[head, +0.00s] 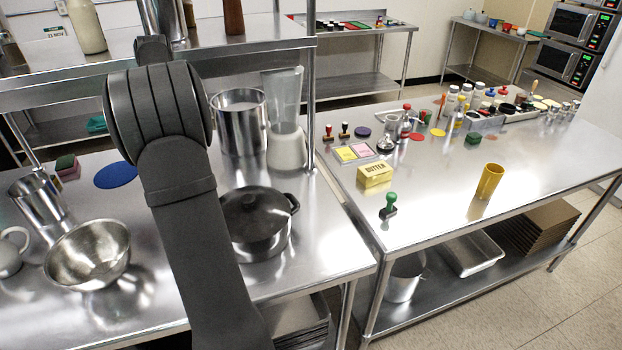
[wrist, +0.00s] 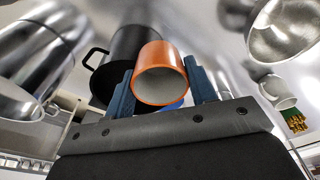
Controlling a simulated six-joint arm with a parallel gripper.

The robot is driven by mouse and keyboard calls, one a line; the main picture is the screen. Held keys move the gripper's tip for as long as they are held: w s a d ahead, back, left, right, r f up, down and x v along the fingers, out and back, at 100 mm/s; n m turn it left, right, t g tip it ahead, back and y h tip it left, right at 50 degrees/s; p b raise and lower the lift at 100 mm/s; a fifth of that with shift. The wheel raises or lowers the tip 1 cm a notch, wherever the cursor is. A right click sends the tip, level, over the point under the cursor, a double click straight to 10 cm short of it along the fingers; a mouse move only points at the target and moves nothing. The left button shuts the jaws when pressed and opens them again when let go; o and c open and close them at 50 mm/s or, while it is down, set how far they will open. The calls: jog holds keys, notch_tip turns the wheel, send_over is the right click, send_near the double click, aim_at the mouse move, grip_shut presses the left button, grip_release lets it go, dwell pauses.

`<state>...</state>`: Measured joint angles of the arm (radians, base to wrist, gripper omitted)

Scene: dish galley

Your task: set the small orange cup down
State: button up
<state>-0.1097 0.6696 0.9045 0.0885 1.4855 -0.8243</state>
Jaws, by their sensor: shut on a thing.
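The small orange cup (wrist: 163,54) shows in the wrist view, with its pale inside facing the camera. My gripper (wrist: 158,72) is shut on it, with one blue finger on each side. A patch of blue (wrist: 174,106) shows just past the cup's rim. In the head view my arm hides the gripper and the cup. I cannot tell how high the cup is above the surface.
On the left steel table are a black lidded pot (head: 258,222), a blue disc (head: 117,175), a steel bowl (head: 87,252), a white mug (head: 10,252), a sponge (head: 67,166) and a blender (head: 286,120). A yellow cup (head: 490,180) stands on the right table, whose front is mostly clear.

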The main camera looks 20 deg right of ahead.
jog(key=s+d+f+m, duration=0.1)
jog(key=s+d+m, duration=0.15)
jog(key=d, duration=1.15)
jog(key=s+d+f+m+h, duration=0.1)
jog(key=d+m, duration=0.2)
jog(key=d, duration=1)
jog(key=s+d+f+m, duration=0.1)
jog(key=d+m, duration=0.2)
jog(key=d, duration=1.1)
jog(key=s+d+f+m, duration=0.3)
jog(key=s+d, duration=0.6)
jog(key=d, duration=0.2)
jog(key=s+d+f+m+h, duration=0.1)
jog(key=s+d+f+m, duration=0.15)
jog(key=s+d, duration=0.75)
jog(key=s+d+f+m, duration=0.25)
jog(key=s+d, duration=0.55)
jog(key=d, duration=0.4)
jog(key=shift+m, duration=0.45)
jog(key=w+f, duration=0.2)
jog(key=w, duration=0.1)
jog(key=w+f, duration=0.2)
jog(key=w, duration=0.2)
jog(key=w+a+f, duration=0.1)
jog(key=w+f, duration=0.1)
jog(key=w, duration=0.2)
jog(key=shift+w+f, duration=0.35)
jog(key=shift+f, duration=1.95)
